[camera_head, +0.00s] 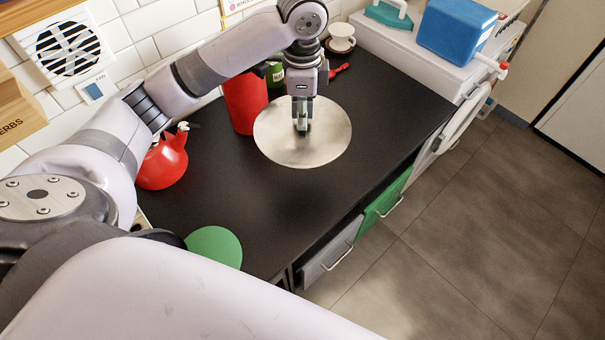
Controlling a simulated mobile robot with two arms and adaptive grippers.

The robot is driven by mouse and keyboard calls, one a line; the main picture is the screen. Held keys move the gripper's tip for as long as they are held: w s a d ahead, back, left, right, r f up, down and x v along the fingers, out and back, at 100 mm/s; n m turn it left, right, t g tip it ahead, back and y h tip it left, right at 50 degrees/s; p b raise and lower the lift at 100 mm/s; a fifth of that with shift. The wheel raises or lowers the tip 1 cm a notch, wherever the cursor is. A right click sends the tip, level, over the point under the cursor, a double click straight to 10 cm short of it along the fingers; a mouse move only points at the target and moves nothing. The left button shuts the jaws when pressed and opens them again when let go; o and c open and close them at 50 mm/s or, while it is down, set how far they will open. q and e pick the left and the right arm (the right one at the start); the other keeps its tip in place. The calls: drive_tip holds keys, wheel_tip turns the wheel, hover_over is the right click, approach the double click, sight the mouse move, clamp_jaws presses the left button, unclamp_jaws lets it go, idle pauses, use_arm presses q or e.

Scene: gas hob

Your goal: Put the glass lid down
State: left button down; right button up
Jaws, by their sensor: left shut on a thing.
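The lid (275,142) is a wide, round, pale grey disc with a shiny, metal-like surface in the head view. It is over the black counter, right of the red canister. My left gripper (301,126) comes down from above and is shut on the small dark knob at the lid's middle. The lid looks about level. I cannot tell whether its underside touches the counter or hangs just above it. My right gripper is out of view.
A red canister (244,103) stands close at the lid's left edge, with a red kettle (163,163) further left. A green jar (275,74) and a white cup (341,38) stand behind. The black counter (375,115) is clear right of the lid. A green disc (214,246) lies in front.

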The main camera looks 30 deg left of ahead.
use_arm(q)
drive_tip(key=shift+w+f, duration=0.1)
drive_tip(key=shift+f+p, duration=1)
drive_tip(key=shift+f, duration=8.7)
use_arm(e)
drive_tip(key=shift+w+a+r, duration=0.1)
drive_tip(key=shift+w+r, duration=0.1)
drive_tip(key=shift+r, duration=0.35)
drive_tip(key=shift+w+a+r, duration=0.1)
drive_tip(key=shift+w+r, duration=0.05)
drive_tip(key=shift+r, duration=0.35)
use_arm(q)
drive_tip(key=c, duration=1.5)
unclamp_jaws()
drive_tip(key=shift+f, duration=0.15)
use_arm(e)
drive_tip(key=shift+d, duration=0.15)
use_arm(q)
wheel_tip(320, 180, up, 12)
drive_tip(key=shift+r+b, duration=0.2)
drive_tip(key=shift+b, duration=0.35)
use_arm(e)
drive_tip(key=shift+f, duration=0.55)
